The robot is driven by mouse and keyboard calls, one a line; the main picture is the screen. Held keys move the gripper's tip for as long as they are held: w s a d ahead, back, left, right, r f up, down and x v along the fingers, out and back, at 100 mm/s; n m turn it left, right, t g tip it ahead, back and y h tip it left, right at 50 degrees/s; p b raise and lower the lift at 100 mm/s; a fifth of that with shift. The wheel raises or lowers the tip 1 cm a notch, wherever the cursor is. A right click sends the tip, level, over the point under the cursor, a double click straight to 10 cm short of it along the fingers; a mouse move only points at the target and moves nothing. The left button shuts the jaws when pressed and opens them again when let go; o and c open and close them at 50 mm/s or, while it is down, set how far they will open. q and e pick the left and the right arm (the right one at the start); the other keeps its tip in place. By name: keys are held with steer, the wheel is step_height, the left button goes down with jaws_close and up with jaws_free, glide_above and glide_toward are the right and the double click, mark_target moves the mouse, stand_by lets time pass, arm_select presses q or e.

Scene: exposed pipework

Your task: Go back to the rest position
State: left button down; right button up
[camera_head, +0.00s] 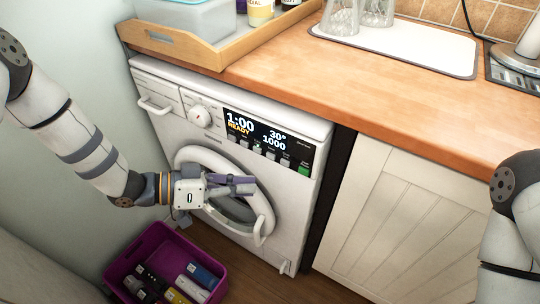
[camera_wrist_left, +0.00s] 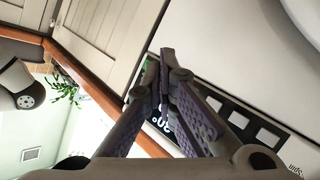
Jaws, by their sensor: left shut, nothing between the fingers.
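My left gripper (camera_head: 243,185) is shut and empty. In the head view it is in front of the round door (camera_head: 190,157) of the white washing machine (camera_head: 290,218); I cannot tell whether it touches the door. In the left wrist view its purple fingers (camera_wrist_left: 162,62) meet at the tips, with the machine's display panel (camera_wrist_left: 240,115) behind them. My right arm shows at the right edge of the head view, but its gripper is out of view.
A purple crate (camera_head: 122,268) with several small boxes stands on the floor below my left arm. A wooden counter (camera_head: 385,92) runs above the machine, bearing a wooden tray (camera_head: 170,45) and a white mat (camera_head: 430,50) with glasses. A white cabinet (camera_head: 400,220) stands right of the machine.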

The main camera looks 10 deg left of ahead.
arm_select(q)
steer(key=s+f+n+g+y+p, duration=0.15)
steer(key=s+f+n+y, duration=0.4)
steer(key=s+f, duration=0.6)
steer(key=s+a+n+g+y, duration=0.1)
steer(key=s+a+g+y, duration=0.2)
steer(key=s, duration=0.9)
steer(key=s+a+n+g+y, duration=0.1)
steer(key=s+a+g+y, duration=0.3)
steer(key=s, duration=0.8)
steer(key=shift+a+r+g+p, duration=0.15)
steer(key=shift+a+g+p, duration=0.25)
steer(key=shift+a, duration=0.3)
arm_select(e)
steer(key=shift+t, duration=0.6)
steer(key=w+r, duration=0.3)
arm_select(q)
steer(key=shift+w+y, duration=0.1)
steer(key=shift+y, duration=0.15)
